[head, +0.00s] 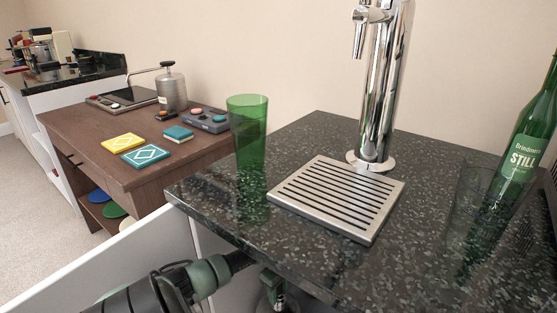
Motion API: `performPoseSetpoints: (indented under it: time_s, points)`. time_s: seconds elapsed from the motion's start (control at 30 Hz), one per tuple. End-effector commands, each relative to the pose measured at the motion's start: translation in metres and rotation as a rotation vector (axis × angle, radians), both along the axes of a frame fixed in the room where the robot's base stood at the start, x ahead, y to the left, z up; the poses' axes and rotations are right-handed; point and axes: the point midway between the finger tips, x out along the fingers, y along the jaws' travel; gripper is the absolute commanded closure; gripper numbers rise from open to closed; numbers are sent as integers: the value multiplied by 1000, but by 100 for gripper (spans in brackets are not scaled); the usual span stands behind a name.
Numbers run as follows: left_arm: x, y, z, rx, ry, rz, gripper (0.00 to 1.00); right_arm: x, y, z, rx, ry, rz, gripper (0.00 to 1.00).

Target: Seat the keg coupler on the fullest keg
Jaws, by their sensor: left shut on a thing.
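My left gripper (238,262) comes in from the bottom left, below the front edge of the dark stone counter. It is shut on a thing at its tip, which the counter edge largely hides. A small metal and dark fitting (277,289), which looks like the keg coupler, shows just right of the gripper under the counter. I cannot tell its tilt or whether it touches a keg. No keg can be made out clearly. My right gripper is not in view.
The speckled counter (420,225) holds a drip tray (335,196), a chrome tap tower (381,90), a green glass (248,130) and a green bottle (523,145). A white panel (135,265) stands beside my left arm. A wooden table (90,135) is at the left.

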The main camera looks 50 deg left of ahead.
Motion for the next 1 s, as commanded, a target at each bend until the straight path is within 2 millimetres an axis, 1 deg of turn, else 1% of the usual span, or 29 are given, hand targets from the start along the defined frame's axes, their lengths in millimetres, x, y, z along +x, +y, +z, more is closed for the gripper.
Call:
performPoseSetpoints:
  time_s: [0.47,0.5,0.57,0.9,1.0]
  points:
    - [1,0,0,0,-2,0,100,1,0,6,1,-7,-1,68]
    - [1,0,0,0,-2,0,53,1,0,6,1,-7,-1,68]
    - [1,0,0,0,-1,0,37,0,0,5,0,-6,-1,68]
    - [0,0,-1,0,1,0,36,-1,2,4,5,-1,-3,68]
    - [0,-1,2,-1,1,0,36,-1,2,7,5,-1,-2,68]
